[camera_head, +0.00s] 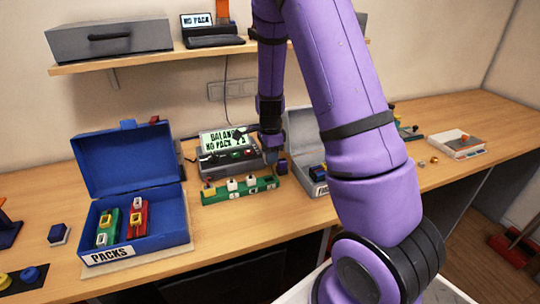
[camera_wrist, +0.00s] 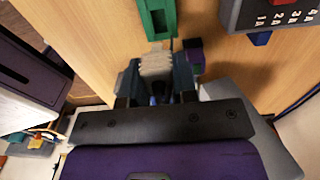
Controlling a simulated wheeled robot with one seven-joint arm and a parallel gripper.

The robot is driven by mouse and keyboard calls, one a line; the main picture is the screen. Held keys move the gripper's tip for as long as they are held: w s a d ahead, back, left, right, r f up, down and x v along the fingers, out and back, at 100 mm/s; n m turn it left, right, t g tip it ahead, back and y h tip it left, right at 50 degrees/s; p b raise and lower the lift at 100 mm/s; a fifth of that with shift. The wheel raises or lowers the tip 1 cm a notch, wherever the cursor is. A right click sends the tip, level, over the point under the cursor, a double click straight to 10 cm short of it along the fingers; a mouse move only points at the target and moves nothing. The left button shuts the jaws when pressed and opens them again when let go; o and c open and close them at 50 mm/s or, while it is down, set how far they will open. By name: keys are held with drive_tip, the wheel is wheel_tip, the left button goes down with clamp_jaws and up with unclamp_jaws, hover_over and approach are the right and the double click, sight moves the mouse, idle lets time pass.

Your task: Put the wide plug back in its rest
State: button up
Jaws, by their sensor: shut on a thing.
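My gripper (camera_wrist: 157,84) is shut on a pale, ribbed plug (camera_wrist: 156,64), which looks like the wide plug, in the wrist view. A green holder with a dark slot (camera_wrist: 157,20) lies just beyond the plug; whether they touch cannot be told. In the head view my gripper (camera_head: 271,152) is at the right end of the green rail (camera_head: 228,198), in front of the grey charger. The held plug is not clearly visible there. Several pale and yellow plugs stand on the rail.
The charger (camera_head: 215,162) has a lit display reading "NO PACK". A small purple block (camera_wrist: 195,54) is close right of the plug. An open blue box (camera_head: 160,247) of packs stands left; a grey open case (camera_head: 300,135) is right.

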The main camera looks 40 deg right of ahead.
drive_tip(key=shift+d+f, duration=0.1)
drive_tip(key=shift+f, duration=2.75)
drive_tip(key=shift+f, duration=1.2)
drive_tip(key=o, duration=1)
wheel_tip(320, 180, up, 11)
drive_tip(key=shift+f, duration=0.1)
